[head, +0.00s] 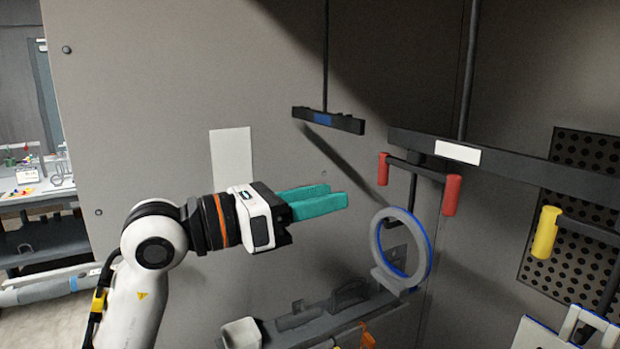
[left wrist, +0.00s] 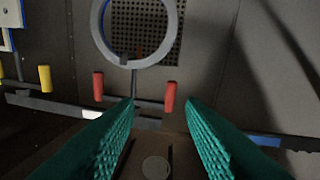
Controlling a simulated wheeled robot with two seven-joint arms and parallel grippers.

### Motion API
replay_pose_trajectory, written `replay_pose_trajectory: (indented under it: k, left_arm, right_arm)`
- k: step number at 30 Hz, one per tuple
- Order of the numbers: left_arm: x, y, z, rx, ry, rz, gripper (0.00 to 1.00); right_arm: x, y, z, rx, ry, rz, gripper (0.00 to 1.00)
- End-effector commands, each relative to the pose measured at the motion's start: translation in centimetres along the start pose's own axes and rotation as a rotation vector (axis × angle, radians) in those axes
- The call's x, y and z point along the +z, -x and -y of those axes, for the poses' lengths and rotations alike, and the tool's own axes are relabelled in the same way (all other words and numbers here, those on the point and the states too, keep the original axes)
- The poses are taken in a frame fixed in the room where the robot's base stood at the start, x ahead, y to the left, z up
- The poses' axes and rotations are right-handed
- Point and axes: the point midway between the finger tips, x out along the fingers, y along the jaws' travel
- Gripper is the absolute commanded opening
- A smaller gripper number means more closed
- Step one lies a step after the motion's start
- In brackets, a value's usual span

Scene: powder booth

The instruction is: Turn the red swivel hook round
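The red swivel hook hangs under a dark overhead rail (head: 540,172). Its dark crossbar has a red grip at each end: a left red grip (head: 383,168) and a right red grip (head: 451,195). A grey ring with a blue edge (head: 377,240) hangs below on the hook's rod. My left gripper (head: 337,196), with green fingers, is left of the hook, apart from it. In the left wrist view the gripper (left wrist: 160,103) is open and empty, with a red grip (left wrist: 170,97) showing beyond the gap and the other (left wrist: 98,87) further left. My right gripper is not in view.
A yellow-gripped hook (head: 546,232) hangs to the right, with a white-panelled part below it. A bar with a blue label (head: 324,118) hangs above my left gripper. A grey shelf (head: 330,318) with fittings runs below. A perforated panel (head: 575,260) is on the right wall.

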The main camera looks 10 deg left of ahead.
Motion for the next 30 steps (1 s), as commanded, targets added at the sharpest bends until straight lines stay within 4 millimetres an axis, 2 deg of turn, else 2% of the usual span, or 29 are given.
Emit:
replay_pose_trajectory:
  k: [3, 8, 18, 21, 24, 30]
  left_arm:
    - [-1.3, 0.5, 0.2, -0.078, -0.096, 0.041, 0.36]
    - [-1.5, -0.4, 0.5, -0.102, -0.116, 0.054, 0.36]
    - [-1.3, -6.6, 1.1, -0.098, -0.111, 0.054, 0.36]
    - [-1.0, -8.2, 1.3, -0.099, -0.113, 0.054, 0.36]
    - [-0.9, -9.6, 1.5, -0.099, -0.113, 0.053, 0.36]
    - [-0.8, -10.9, 1.6, -0.099, -0.115, 0.052, 0.36]
  right_arm:
    - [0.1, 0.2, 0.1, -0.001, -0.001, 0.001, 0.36]
    - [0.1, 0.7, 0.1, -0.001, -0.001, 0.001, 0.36]
    - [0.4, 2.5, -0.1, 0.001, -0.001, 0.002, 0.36]
    - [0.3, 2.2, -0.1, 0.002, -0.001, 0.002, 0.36]
    - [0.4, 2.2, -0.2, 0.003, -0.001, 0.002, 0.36]
    - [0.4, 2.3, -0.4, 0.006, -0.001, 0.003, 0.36]
